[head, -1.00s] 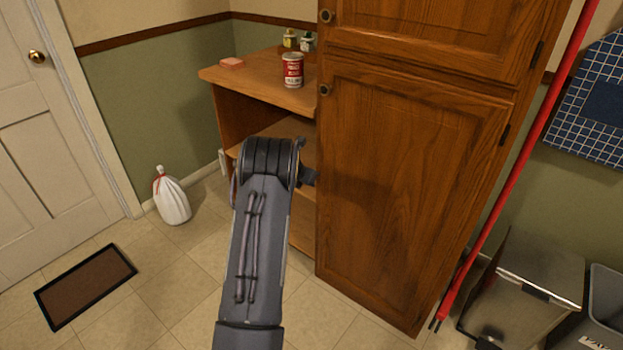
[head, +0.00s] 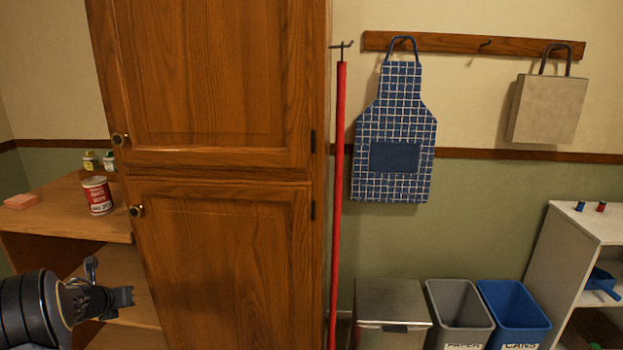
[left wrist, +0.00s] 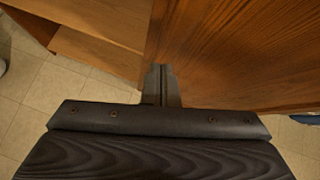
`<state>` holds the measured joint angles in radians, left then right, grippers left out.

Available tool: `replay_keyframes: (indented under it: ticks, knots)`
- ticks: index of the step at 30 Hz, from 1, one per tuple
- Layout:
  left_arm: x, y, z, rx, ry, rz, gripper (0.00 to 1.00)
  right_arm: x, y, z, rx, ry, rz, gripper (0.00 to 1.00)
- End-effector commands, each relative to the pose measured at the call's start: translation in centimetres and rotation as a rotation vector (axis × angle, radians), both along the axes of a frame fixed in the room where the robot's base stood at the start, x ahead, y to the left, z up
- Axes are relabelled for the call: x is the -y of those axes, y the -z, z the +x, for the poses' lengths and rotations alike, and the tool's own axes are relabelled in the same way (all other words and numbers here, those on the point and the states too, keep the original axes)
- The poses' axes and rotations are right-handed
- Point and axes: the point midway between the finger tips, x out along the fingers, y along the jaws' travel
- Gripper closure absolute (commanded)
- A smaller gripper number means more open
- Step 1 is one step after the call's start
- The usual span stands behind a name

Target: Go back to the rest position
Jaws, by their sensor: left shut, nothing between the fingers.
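My left gripper (head: 125,297) is at the lower left of the head view, in front of the open wooden shelf unit and beside the tall wooden cabinet (head: 225,255). In the left wrist view its fingers (left wrist: 161,72) are together, with nothing between them. The cabinet's wood front fills the upper right of that view, and the gap between it and the fingers is hard to judge. My right gripper is in neither view.
A red and white can (head: 97,196) and a pink sponge (head: 21,201) are on the shelf unit's top (head: 60,215). A red pole (head: 338,200) stands right of the cabinet. A metal bin (head: 391,310), grey bin (head: 460,310) and blue bin (head: 514,310) line the wall. A checked apron (head: 405,110) hangs above.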

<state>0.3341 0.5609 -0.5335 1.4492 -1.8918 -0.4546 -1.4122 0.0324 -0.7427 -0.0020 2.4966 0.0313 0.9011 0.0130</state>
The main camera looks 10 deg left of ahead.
Motion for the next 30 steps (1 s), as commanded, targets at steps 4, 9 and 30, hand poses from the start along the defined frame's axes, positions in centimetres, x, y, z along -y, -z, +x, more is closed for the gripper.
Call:
replay_keyframes:
  ticks: [4,9,30]
  knots:
    - [1.4,-11.0,-1.9,0.282,-0.437,-0.357,1.0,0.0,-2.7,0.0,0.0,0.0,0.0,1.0]
    - [6.5,-18.4,-8.6,0.486,-1.003,-0.988,1.0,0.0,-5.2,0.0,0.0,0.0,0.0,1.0]
    - [35.8,-18.1,-32.9,-0.26,-2.372,-1.977,1.0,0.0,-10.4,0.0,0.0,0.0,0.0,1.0]
